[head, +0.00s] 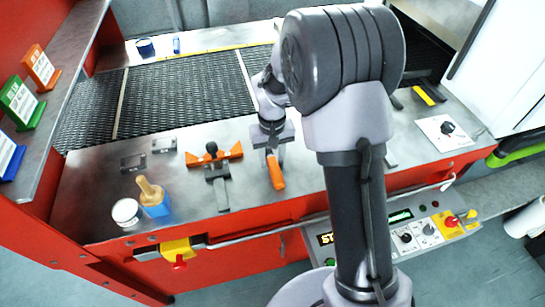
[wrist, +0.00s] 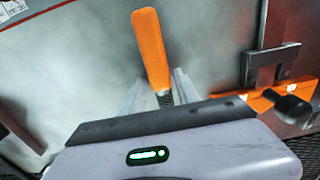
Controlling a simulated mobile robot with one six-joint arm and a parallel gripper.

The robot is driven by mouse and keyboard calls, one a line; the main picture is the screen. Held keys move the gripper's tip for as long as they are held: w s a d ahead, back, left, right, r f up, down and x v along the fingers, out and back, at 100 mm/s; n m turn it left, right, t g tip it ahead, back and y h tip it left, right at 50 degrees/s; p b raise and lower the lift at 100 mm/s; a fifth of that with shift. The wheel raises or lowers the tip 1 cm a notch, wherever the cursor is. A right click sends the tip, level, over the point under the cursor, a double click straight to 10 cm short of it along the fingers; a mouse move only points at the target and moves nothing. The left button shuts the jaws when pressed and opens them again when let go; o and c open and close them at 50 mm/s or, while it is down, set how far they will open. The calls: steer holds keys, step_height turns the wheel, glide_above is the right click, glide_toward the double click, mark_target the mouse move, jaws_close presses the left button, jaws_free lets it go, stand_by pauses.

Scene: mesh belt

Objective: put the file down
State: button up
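The file shows as an orange handle (head: 276,172) sticking out from under my gripper toward the front of the steel worktop. In the wrist view the handle (wrist: 151,50) points away from my palm, with a short dark shank at its near end. My gripper (head: 271,146) is low over the front worktop. Its two fingers (wrist: 160,76) lie close against both sides of the handle's near end and appear shut on it. The rest of the file is hidden under my gripper. I cannot tell whether the handle touches the worktop.
An orange-and-dark clamp-like tool (head: 212,158) lies just left of my gripper. A blue holder with a wooden-handled tool (head: 153,200) and a white round tub (head: 126,212) stand farther left. The black mesh belt (head: 190,88) runs behind. Bare steel worktop (head: 310,175) shows to the right.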

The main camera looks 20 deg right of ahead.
mark_target(272, 158)
steer(key=shift+s+a+f, duration=0.1)
steer(key=shift+f, duration=0.05)
steer(key=s+a+r+m+t+p, duration=0.1)
steer(key=s+r+p, duration=0.15)
steer(key=r, duration=0.75)
steer(key=s+r+t+p, duration=0.1)
steer(key=s+r+p, duration=0.15)
steer(key=r, duration=0.85)
steer(key=s+a+r+m+t+y, duration=0.1)
steer(key=s+r+t, duration=0.1)
steer(key=s, duration=0.7)
steer(key=s+a+r+m+t+y, duration=0.1)
steer(key=s+r+m, duration=0.1)
steer(key=s, duration=0.7)
steer(key=shift+s+a+r+t+b, duration=0.35)
steer(key=shift+s+r+t, duration=0.05)
steer(key=shift+r, duration=0.3)
